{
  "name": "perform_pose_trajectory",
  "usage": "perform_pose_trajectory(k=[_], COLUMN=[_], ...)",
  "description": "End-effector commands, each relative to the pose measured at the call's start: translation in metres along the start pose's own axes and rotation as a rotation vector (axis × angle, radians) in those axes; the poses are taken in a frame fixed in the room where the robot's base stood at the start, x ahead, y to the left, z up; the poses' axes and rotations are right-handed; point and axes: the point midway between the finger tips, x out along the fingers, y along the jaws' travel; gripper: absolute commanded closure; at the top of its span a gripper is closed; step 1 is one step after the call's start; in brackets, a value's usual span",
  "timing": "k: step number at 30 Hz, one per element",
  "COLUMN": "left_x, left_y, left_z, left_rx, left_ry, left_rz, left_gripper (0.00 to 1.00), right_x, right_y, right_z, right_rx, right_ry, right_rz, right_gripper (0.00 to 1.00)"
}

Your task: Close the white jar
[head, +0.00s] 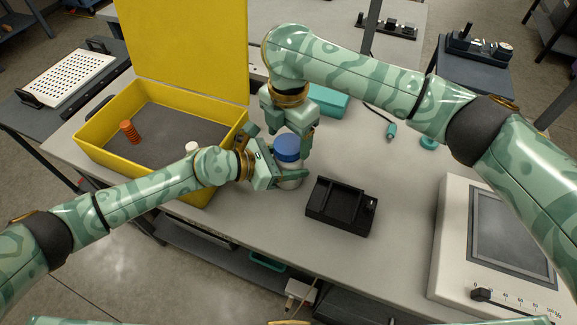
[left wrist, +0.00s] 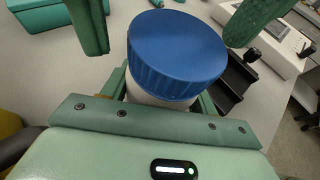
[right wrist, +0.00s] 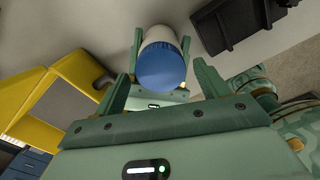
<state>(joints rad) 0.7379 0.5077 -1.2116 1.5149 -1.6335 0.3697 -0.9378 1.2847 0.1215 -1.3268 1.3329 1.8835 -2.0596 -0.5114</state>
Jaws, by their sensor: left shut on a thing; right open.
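The white jar (head: 291,184) stands upright on the table with its blue lid (head: 287,148) on top. Whether the lid is screwed tight cannot be told. My left gripper (head: 288,176) is shut on the jar's white body from the side, below the lid. In the left wrist view the blue lid (left wrist: 177,52) hides much of the white body (left wrist: 150,97). My right gripper (head: 289,140) points down from above, open, its fingers on either side of the lid and apart from it. In the right wrist view the lid (right wrist: 161,67) lies between its fingers.
A yellow open box (head: 100,152) holding an orange ribbed piece (head: 130,131) is at left. A black holder (head: 340,205) sits just right of the jar. A teal case (head: 328,101) is behind, and a white instrument (head: 453,250) is at right.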

Motion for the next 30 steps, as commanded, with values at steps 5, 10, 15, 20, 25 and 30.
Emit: perform_pose_trajectory(k=[5,10,15,20,25,30], left_x=[0.0,0.0,0.0,0.0,0.0,0.0001], left_y=[0.0001,0.0001,0.0001,0.0,-0.0001,-0.0002], left_z=[0.0005,0.0005,0.0005,0.0005,0.0005,0.0005], left_rx=[0.0,0.0,0.0,0.0,0.0,0.0], left_ry=[-0.001,-0.001,-0.001,-0.001,-0.001,-0.001], left_rz=[0.0,0.0,0.0,0.0,0.0,0.0], left_gripper=[1.0,1.0,1.0,1.0,1.0,1.0], right_x=[0.0115,0.0129,0.0127,0.0126,0.0124,0.0123], right_y=[-0.0001,-0.0001,-0.0001,-0.0001,-0.0001,0.0], right_z=[-0.0001,-0.0002,-0.0001,-0.0001,0.0004,0.0005], right_rx=[0.0,0.0,0.0,0.0,0.122,0.578], right_ry=[-0.001,0.0,-0.001,-0.001,-0.003,-0.005], right_rz=[0.0,0.0,0.0,0.0,0.0,0.001], right_gripper=[0.26,0.26,0.4,0.71,0.71,0.71])
